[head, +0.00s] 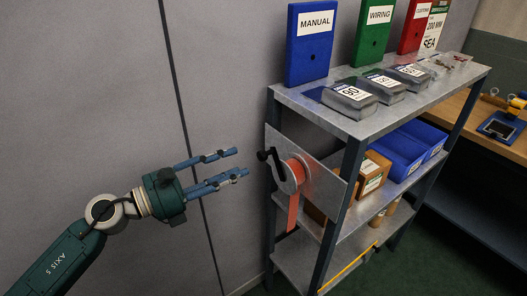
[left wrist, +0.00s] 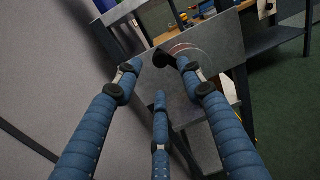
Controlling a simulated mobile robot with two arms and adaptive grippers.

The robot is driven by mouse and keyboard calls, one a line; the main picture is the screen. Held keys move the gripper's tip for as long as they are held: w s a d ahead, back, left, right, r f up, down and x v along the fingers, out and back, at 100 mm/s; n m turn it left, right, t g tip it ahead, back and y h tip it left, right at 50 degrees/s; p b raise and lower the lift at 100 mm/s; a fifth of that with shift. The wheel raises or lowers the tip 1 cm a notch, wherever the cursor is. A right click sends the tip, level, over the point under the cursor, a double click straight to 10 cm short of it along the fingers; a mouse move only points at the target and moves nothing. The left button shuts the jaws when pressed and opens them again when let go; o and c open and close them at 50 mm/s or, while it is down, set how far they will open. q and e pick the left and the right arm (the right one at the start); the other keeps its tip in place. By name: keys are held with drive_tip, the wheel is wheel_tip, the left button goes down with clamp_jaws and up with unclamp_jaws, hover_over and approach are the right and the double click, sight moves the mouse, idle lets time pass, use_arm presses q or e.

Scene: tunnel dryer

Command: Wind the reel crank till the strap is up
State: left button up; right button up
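The reel (head: 291,176), with orange strap wound on it, is mounted on a grey metal plate at the left end of the shelf unit. A length of orange strap (head: 293,213) hangs below it. The black crank handle (head: 263,155) sticks out to the left of the reel. My left gripper (head: 240,162) is open and empty, to the left of the crank and apart from it. In the left wrist view the crank handle (left wrist: 164,58) shows between and beyond the spread fingers, with the reel partly hidden behind a finger. My right gripper is in neither view.
The metal shelf unit (head: 375,125) carries blue, green and red binders and several labelled boxes on top. Blue bins (head: 398,155) and a brown carton (head: 373,174) stand on the middle shelf. A grey wall (head: 90,100) is behind my left arm. A wooden bench (head: 470,118) is at right.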

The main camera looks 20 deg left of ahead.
sight(259, 157)
use_arm(q)
drive_tip(key=p+x, duration=0.3)
drive_tip(key=x, duration=0.4)
drive_tip(key=shift+w+d+r, duration=0.15)
drive_tip(key=shift+w+r, duration=0.05)
drive_tip(key=shift+w+d, duration=0.25)
drive_tip(key=shift+w, duration=0.05)
drive_tip(key=shift+w+d+f, duration=0.15)
drive_tip(key=shift+d+f, duration=0.05)
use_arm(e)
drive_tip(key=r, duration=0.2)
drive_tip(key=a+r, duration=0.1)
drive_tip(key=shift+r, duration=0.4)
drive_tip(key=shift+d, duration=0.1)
use_arm(q)
clamp_jaws()
